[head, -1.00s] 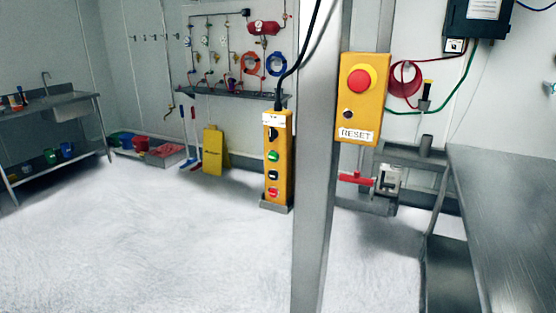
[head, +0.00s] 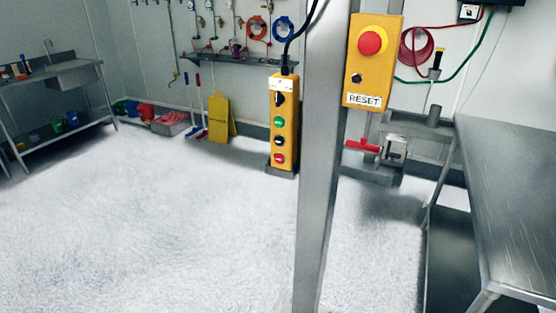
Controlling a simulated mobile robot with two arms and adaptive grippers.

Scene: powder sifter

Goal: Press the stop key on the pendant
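The yellow pendant (head: 284,125) hangs upright from a black cable, just left of a grey metal post. Its face carries a black selector near the top, a green button (head: 279,122), a black button (head: 279,141) and a red button (head: 279,159) at the bottom. I cannot read the small labels, so which one is the stop key is not readable. The pendant's lower end sits at a grey bracket. Neither of my grippers is in view.
The grey post (head: 322,180) stands beside the pendant and bears a yellow RESET box (head: 373,62) with a red mushroom button. A steel table (head: 510,190) is at the right. A sink bench (head: 75,75) is at the far left. The pale floor (head: 150,230) is clear.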

